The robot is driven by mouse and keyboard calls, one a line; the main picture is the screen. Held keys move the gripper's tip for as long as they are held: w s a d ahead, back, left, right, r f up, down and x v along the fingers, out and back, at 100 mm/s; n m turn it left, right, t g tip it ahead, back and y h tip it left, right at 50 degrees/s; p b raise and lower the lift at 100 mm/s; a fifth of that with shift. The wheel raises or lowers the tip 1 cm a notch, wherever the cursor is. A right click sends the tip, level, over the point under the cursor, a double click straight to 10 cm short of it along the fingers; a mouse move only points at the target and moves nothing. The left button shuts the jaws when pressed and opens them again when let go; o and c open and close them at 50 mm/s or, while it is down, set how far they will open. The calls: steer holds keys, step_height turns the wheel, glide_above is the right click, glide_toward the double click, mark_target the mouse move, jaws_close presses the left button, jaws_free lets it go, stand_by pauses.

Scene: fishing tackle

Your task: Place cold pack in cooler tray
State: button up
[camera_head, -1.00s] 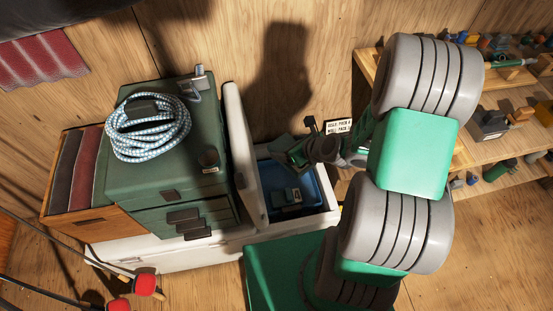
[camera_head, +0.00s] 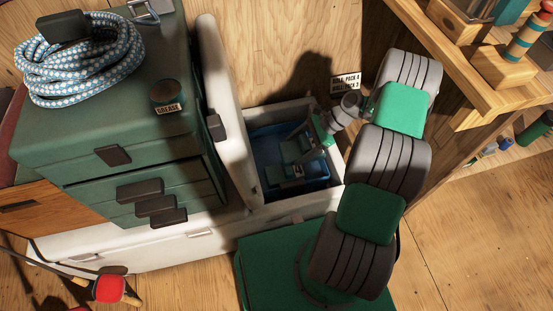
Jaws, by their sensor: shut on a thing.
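The white cooler (camera_head: 308,208) stands open in the middle, its lid (camera_head: 222,110) upright on the left side. A blue tray (camera_head: 262,148) lies inside it. My gripper (camera_head: 292,146) reaches down into the cooler from the right, over the tray. It is shut on a dark, flat piece, apparently the cold pack (camera_head: 297,153), whose outline blends with the fingers and the shadow. A dark item with a small pale label (camera_head: 297,171) shows just below it in the tray. I cannot tell whether the held pack touches the tray or that item.
A green tackle box (camera_head: 90,140) with a coiled blue-white rope (camera_head: 75,65) and a grease tin (camera_head: 167,93) stands left of the lid. A label card (camera_head: 345,82) is behind the cooler. A wooden shelf (camera_head: 470,95) is at upper right. Red-ended rods lie lower left.

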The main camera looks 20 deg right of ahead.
steer(key=shift+w+f, duration=0.3)
steer(key=shift+f, duration=0.2)
steer(key=w+a+f+b, duration=0.2)
steer(key=w+f, duration=0.1)
steer(key=w+a+f+b, duration=0.2)
steer(key=w+f, duration=0.1)
steer(key=w, duration=0.1)
steer(key=w+a+f+b, duration=0.2)
steer(key=w+f, duration=0.1)
steer(key=w, duration=0.1)
steer(key=shift+w+f+b, duration=0.1)
steer(key=shift+w+b, duration=0.15)
steer(key=shift+b, duration=0.15)
step_height(320, 180, down, 3)
steer(key=shift+w+a+f+b, duration=0.1)
steer(key=shift+f+b, duration=0.05)
steer(key=shift+b, duration=0.9)
steer(key=o, duration=1.5)
steer(key=shift+o, duration=1)
